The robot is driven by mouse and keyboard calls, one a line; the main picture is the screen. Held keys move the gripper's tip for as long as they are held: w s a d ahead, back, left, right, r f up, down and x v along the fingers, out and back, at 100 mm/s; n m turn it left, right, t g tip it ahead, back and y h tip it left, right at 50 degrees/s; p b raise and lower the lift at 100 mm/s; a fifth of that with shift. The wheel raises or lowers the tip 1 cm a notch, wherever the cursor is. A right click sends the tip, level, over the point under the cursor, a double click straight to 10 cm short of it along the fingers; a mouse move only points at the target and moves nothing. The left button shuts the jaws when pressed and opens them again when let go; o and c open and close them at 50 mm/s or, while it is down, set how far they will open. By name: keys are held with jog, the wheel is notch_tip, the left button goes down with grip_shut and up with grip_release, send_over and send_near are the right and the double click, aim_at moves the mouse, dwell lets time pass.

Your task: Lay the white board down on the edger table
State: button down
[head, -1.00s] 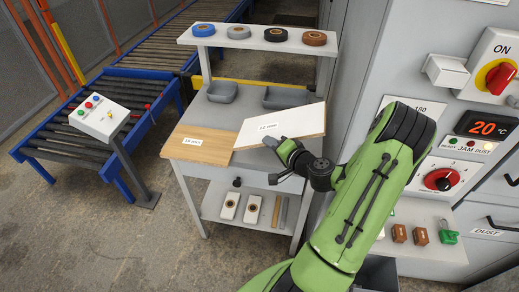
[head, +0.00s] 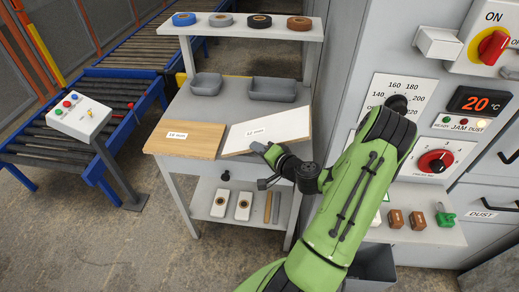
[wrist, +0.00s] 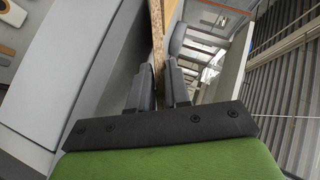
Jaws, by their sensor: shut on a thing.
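The white board (head: 284,127), labelled 12 mm, is over the right half of the grey bench top (head: 205,110), beside the brown 18 mm board (head: 190,140). It looks nearly flat; I cannot tell whether it touches the bench. My gripper (head: 266,151) is shut on the board's front edge. In the wrist view, the board's brown edge (wrist: 157,25) shows between my two fingers (wrist: 159,88). Which surface is called the edger table is not marked.
Two grey trays (head: 272,90) stand behind the boards. Several tape rolls (head: 259,21) sit on the shelf above. A grey machine with dials (head: 437,162) stands close on the right. A roller conveyor (head: 75,145) and control box (head: 83,115) are on the left.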

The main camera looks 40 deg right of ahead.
jog(key=c, duration=1)
grip_release()
jog(key=shift+c, duration=0.2)
jog(key=p, duration=0.2)
jog(key=shift+r+g+p, duration=0.25)
jog(key=shift+g+p, duration=0.1)
jog(key=shift+g, duration=0.05)
jog(key=g+p, duration=0.1)
jog(key=p, duration=0.2)
jog(key=g+p, duration=0.1)
jog(key=p, duration=0.3)
jog(key=g+p, duration=0.2)
jog(key=p, duration=0.2)
jog(key=shift+s+r, duration=0.25)
jog(key=shift+a+g+p, duration=0.1)
jog(key=shift+g+p, duration=0.3)
jog(key=shift+p, duration=0.3)
